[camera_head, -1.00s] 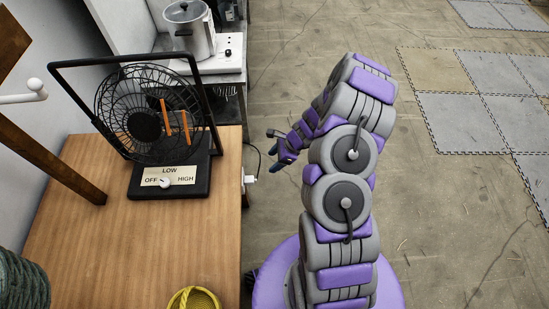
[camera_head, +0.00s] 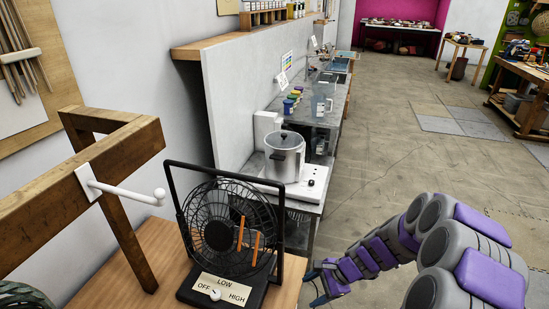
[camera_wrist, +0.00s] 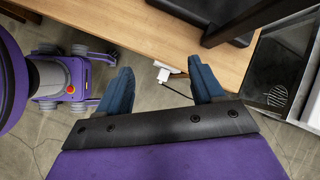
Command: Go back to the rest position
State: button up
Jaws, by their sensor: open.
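My gripper (camera_wrist: 162,87) shows in the wrist view with its two dark blue fingers spread apart and nothing between them. Beyond the fingers are the wooden table's edge and the floor. In the head view my purple and grey arm is at the lower right, and my gripper (camera_head: 318,287) is at its far end, low beside the right edge of the wooden table (camera_head: 160,262).
A black fan (camera_head: 228,232) with an OFF/LOW/HIGH dial stands on the table. A wooden frame (camera_head: 105,182) with a white peg (camera_head: 128,190) rises at left. A steel pot (camera_head: 285,157) sits on a white hotplate (camera_head: 305,188) behind. A white plug (camera_wrist: 164,71) is at the table edge. Open floor lies right.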

jog(key=s+a+r+n+g+h, duration=0.2)
jog(key=s+a+r+n, duration=0.2)
jog(key=s+r+n, duration=0.75)
jog(key=s+d+r+n+h, duration=0.1)
jog(key=s+d+r+h, duration=0.1)
jog(key=s+r, duration=0.3)
jog(key=s+d+r+n+h, duration=0.2)
jog(key=s+d+r+h, duration=0.1)
jog(key=s, duration=1.1)
jog(key=shift+d+r+g, duration=0.3)
jog(key=shift+d+r, duration=0.35)
jog(key=shift+r, duration=0.25)
jog(key=shift+c, duration=0.2)
